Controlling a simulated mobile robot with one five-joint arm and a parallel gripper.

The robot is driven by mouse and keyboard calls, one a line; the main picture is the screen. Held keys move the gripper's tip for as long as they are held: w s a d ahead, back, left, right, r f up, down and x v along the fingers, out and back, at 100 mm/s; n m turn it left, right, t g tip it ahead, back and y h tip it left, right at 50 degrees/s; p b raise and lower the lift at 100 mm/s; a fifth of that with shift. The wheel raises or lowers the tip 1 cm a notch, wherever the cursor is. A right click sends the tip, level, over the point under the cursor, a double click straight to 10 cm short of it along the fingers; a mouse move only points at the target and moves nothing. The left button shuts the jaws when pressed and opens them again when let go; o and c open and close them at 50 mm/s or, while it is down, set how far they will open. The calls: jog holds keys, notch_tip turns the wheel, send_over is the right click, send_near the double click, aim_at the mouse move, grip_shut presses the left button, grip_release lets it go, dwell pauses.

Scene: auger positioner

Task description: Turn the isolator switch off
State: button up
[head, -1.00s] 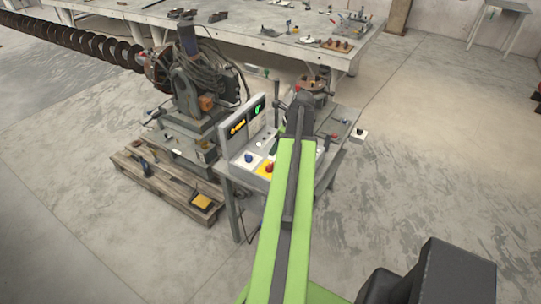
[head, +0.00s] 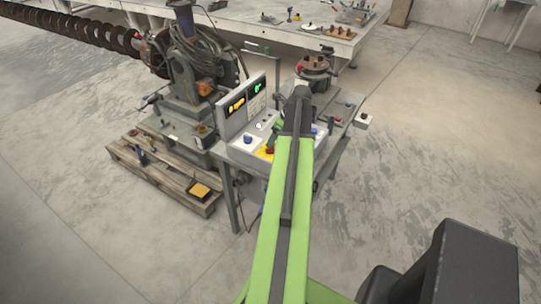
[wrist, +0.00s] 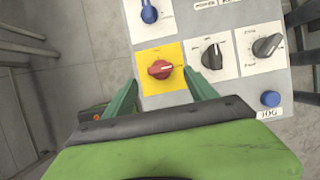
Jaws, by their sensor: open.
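The isolator switch is a red rotary knob (wrist: 160,69) on a yellow plate (wrist: 174,52) in the wrist view. It lies on the control panel, and its handle points roughly left to right. My gripper (wrist: 160,90) is open, with its two green fingers apart just below the knob in the picture, one on each side. I cannot tell the height between fingers and panel. In the head view the yellow plate (head: 266,150) shows beside my arm, which hides part of the panel.
Near the switch are a blue knob (wrist: 149,13), a black knob (wrist: 212,57), a grey knob (wrist: 266,46) and a blue JOG button (wrist: 270,98). An upright display (head: 240,105) stands behind the panel. A pallet (head: 165,175) lies on the floor at left.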

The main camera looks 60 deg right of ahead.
jog(key=b+x, duration=0.3)
jog(key=x, duration=0.2)
jog(key=shift+f+b, duration=0.4)
jog(key=shift+r, duration=0.1)
jog(key=shift+c, duration=0.4)
